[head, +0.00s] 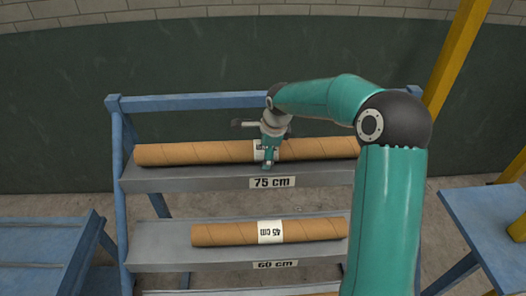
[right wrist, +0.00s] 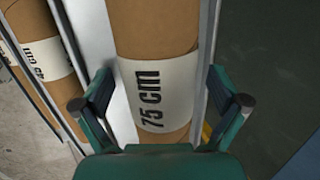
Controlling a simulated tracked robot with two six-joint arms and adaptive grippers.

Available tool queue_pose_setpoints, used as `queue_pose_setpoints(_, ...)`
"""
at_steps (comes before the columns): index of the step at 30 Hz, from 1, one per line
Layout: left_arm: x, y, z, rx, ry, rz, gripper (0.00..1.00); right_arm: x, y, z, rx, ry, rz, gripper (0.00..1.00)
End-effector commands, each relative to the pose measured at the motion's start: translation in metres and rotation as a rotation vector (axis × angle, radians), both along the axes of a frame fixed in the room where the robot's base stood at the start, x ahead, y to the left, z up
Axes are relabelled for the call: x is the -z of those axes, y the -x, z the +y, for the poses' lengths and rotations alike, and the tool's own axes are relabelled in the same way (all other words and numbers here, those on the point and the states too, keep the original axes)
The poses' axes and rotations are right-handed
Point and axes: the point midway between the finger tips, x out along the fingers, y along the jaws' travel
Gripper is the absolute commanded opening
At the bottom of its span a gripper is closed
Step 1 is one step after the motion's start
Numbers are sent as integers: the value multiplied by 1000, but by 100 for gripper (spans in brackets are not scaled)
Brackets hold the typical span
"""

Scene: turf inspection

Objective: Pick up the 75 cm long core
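The 75 cm core (head: 195,153) is a long brown cardboard tube lying across the top shelf, with a white label near its middle. My right gripper (head: 268,153) is over that label, pointing down and hiding part of it. In the right wrist view the core (right wrist: 155,30) runs between the two fingers of my right gripper (right wrist: 162,105), its label reading "75 cm". The fingers are open, one on each side, with a gap showing beside the core. My left gripper is not in view.
The blue-framed rack's top shelf (head: 160,180) is tagged 75 cm. The shelf below, tagged 60 cm, holds a shorter core (head: 215,234) labelled 45 cm. Another core shows at the bottom edge. Blue tables (head: 35,240) stand left and right; a yellow post (head: 455,50) rises at right.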

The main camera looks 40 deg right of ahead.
Motion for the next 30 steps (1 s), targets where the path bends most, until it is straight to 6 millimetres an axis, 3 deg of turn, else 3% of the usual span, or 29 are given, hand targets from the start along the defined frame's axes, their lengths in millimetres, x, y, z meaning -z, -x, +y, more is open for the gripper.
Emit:
queue_pose_setpoints(2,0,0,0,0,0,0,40,0,0,0,0,0,0,81)
queue_pose_setpoints(17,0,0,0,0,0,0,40,-1,0,0,0,1,-1,0)
queue_pose_setpoints(30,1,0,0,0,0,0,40,-9,-2,0,0,3,-7,0)
